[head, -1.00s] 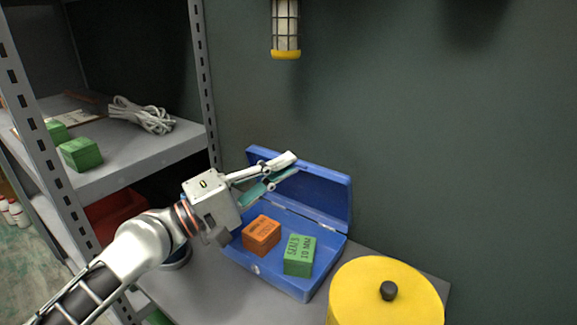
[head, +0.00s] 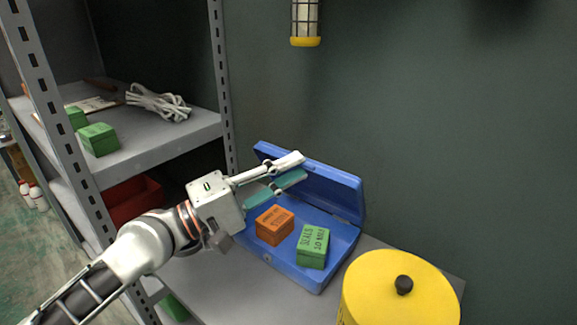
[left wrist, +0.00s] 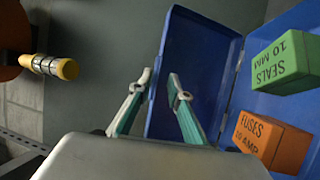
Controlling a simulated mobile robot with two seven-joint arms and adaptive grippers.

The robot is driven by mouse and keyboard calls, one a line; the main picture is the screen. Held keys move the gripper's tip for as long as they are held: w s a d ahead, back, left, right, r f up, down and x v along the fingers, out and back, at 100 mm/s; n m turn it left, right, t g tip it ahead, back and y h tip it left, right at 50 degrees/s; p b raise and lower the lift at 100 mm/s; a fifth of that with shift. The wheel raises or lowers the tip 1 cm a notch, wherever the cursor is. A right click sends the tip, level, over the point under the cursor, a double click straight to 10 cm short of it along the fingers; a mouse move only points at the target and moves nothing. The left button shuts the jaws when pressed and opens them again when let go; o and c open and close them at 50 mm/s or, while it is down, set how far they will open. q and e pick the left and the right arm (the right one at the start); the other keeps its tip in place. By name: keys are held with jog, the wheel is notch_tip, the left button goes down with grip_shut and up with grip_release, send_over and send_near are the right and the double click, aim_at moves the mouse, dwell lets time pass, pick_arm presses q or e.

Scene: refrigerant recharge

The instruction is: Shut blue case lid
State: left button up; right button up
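The blue case (head: 313,279) sits on the grey bench with its lid (head: 330,188) raised, leaning back towards the wall. Inside are an orange fuses box (head: 274,225) and a green seals box (head: 313,246). My left gripper (head: 296,170) is at the upper left part of the lid, its fingers apart. In the left wrist view, the fingers (left wrist: 160,77) are on either side of the edge of the lid (left wrist: 195,70), one outside and one on the inner side. Whether either finger touches the lid is not clear. My right gripper is out of view.
A yellow drum-shaped container (head: 400,296) with a black knob stands right of the case. A metal shelf rack (head: 150,142) with green boxes and a white cord (head: 158,101) is at left. A caged lamp (head: 305,22) hangs above.

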pick_arm(q)
jog(key=shift+f, duration=0.25)
jog(key=shift+r, duration=0.3)
jog(key=v, duration=1.2)
jog(key=shift+w, duration=0.1)
jog(key=shift+f, duration=0.1)
